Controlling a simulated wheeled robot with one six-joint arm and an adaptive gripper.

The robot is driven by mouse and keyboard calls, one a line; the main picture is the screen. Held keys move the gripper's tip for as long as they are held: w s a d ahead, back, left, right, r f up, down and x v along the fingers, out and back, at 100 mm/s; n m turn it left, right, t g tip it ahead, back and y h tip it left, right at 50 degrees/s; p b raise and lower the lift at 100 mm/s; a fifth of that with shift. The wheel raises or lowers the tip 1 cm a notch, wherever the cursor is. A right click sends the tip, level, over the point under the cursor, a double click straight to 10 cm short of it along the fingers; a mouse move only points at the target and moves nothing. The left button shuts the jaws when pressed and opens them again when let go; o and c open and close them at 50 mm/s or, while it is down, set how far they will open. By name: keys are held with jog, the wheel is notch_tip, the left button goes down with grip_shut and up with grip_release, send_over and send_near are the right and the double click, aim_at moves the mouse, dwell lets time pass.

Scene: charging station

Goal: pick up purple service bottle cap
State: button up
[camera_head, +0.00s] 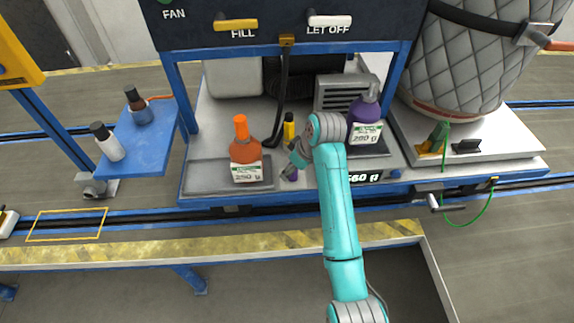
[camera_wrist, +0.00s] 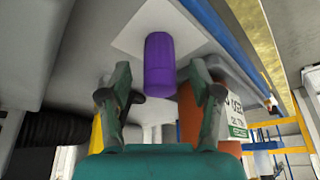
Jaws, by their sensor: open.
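The purple cap (camera_wrist: 160,62) stands on a pale square pad (camera_wrist: 128,40) in the wrist view, ahead of and between my open fingers. My gripper (camera_wrist: 158,84) does not visibly touch it. In the head view the cap (camera_head: 291,175) shows only as a small purple patch beside my gripper (camera_head: 290,165), mostly hidden by it. The purple service bottle (camera_head: 366,112) stands upright to the right, with a white label and a greyish top.
An orange bottle (camera_head: 244,152) stands close to the left of my gripper, and a yellow item (camera_head: 289,130) stands just behind. A black hose (camera_head: 282,90) hangs above the bench. A blue side shelf (camera_head: 150,150) with two bottles is at left.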

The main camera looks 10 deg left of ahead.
jog(key=shift+w+f, duration=0.1)
jog(key=shift+f, duration=0.25)
jog(key=shift+a, duration=0.1)
jog(key=c, duration=1)
jog(key=shift+c, duration=0.3)
jog(key=shift+r, duration=0.15)
notch_tip(320, 180, up, 10)
jog(key=shift+f, duration=0.1)
